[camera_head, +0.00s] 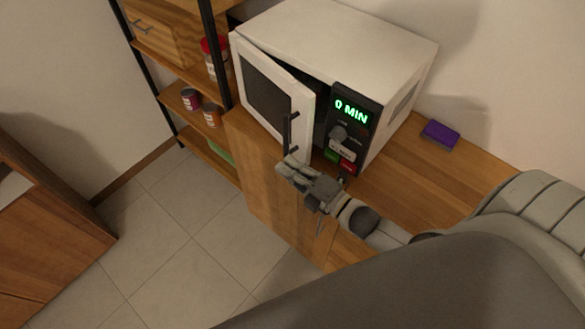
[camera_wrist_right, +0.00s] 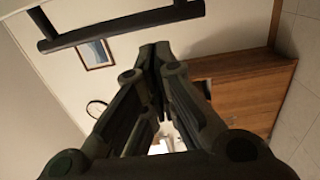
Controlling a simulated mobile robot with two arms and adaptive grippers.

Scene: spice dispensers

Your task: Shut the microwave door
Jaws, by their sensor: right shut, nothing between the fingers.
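The white microwave (camera_head: 340,40) stands on the wooden counter. Its door (camera_head: 270,90) is hinged on the left and stands partly open, with a dark gap between its free edge and the control panel (camera_head: 348,125). The dark door handle (camera_head: 290,133) is near the free edge; a dark bar handle also shows at the top of the right wrist view (camera_wrist_right: 120,25). My right gripper (camera_head: 288,166) is shut and empty, at the lower end of the handle, in front of the door. I cannot tell whether it touches the door. My left gripper is not in view.
A purple box (camera_head: 440,134) lies on the counter (camera_head: 420,185) right of the microwave. A shelf rack with jars (camera_head: 190,98) stands at the left. A wooden cabinet (camera_head: 45,235) is at the far left. The tiled floor (camera_head: 165,235) between is clear.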

